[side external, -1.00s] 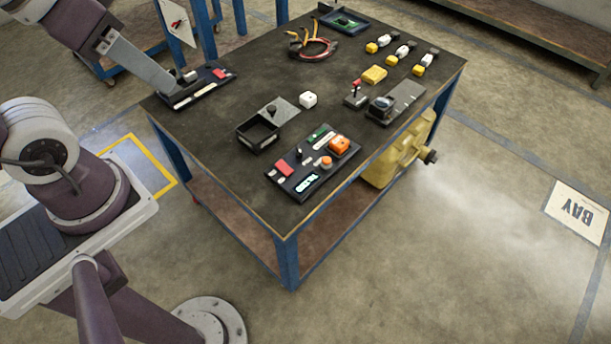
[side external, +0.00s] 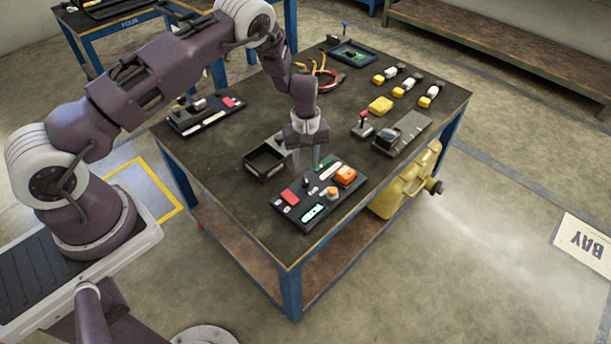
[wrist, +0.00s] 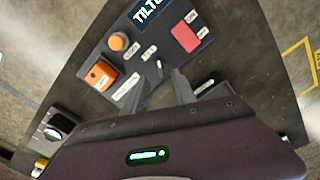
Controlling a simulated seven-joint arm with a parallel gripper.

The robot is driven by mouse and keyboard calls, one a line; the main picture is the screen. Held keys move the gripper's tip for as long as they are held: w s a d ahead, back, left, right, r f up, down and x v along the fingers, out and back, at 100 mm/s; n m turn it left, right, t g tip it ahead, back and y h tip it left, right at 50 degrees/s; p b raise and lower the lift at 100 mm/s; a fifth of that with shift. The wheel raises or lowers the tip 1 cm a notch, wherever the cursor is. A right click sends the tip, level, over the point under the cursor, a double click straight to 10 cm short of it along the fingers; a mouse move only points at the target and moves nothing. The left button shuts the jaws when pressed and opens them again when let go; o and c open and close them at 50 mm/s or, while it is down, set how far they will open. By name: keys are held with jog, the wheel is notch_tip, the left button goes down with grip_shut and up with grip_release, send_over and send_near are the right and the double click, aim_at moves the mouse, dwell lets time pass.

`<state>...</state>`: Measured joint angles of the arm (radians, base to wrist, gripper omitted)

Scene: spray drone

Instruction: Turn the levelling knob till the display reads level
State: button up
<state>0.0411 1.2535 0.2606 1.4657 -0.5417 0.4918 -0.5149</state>
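The dark control panel (side external: 283,210) lies near the front of the table. Its lit display (side external: 312,213) shows in the wrist view (wrist: 152,10), cut off by the top edge, with letters beginning "TILT". The panel carries a round orange knob (wrist: 117,42), an orange block-shaped control (wrist: 102,75), a red switch (wrist: 187,37) and white labels. A small dark knob (wrist: 160,66) shows by the fingertips. Which is the levelling knob I cannot tell. My gripper (side external: 307,162) points down over the panel's back part, fingers apart with nothing seen between them; contact is unclear.
A black open box (side external: 263,163) stands just left of my gripper. A second panel (side external: 205,114) lies at the table's left. A small red-topped lever (side external: 362,126), a grey device (side external: 402,133) and a yellow block (side external: 380,105) stand to the right.

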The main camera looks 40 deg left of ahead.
aim_at(305, 178)
notch_tip(305, 178, down, 6)
jog(key=shift+r, duration=0.1)
grip_shut()
